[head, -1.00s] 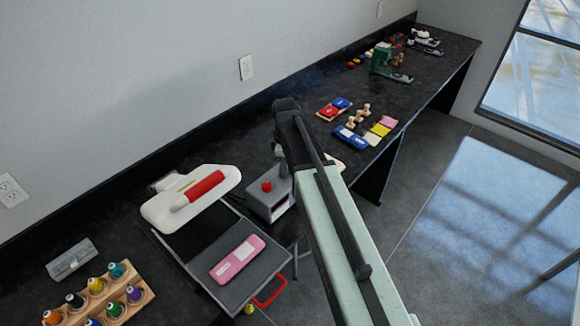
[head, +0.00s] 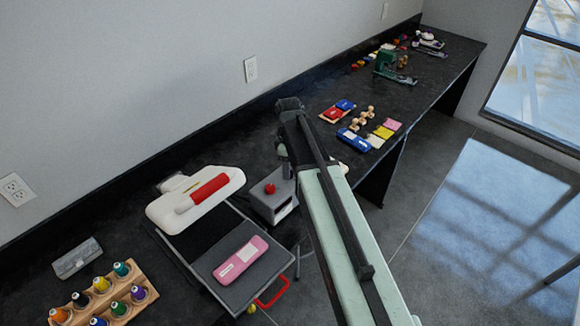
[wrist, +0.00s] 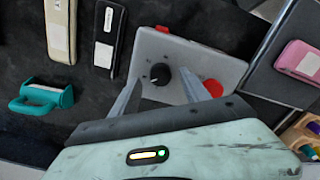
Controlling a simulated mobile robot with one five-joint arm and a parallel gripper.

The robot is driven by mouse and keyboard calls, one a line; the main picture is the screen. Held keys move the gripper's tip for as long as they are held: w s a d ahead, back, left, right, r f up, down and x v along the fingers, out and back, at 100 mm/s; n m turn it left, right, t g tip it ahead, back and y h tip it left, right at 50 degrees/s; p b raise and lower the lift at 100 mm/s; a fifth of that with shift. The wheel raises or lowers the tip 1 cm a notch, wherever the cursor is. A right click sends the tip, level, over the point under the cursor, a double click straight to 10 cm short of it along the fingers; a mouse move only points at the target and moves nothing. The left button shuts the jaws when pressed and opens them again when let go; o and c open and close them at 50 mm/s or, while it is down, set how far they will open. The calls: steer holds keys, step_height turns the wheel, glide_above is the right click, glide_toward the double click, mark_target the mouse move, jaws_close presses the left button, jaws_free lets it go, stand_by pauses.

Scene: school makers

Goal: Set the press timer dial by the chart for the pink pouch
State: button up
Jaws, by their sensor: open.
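The grey press timer box (head: 274,197) stands just right of the press, with a red button (head: 269,188) on top. In the wrist view the timer box (wrist: 205,60) carries a black dial (wrist: 160,74) with a white mark pointing roughly left, and the red button (wrist: 214,88). My gripper (wrist: 160,80) is open, its two fingers on either side of the dial; I cannot tell whether they touch it. The pink pouch (head: 240,259) lies on the dark lower plate of the open press; it also shows in the wrist view (wrist: 300,60). I cannot make out a chart.
The white press lid (head: 195,198) with a red handle is raised. A wooden rack (head: 110,300) of thread spools stands front left. In the wrist view, a beige case (wrist: 60,30), a black case (wrist: 108,35) and a teal-handled tool (wrist: 40,98) lie left of the timer.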

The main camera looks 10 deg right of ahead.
step_height(320, 180, up, 7)
steer(key=p, duration=0.5)
steer(key=shift+f+p, duration=0.1)
steer(key=shift+p, duration=0.25)
steer(key=shift+f, duration=0.1)
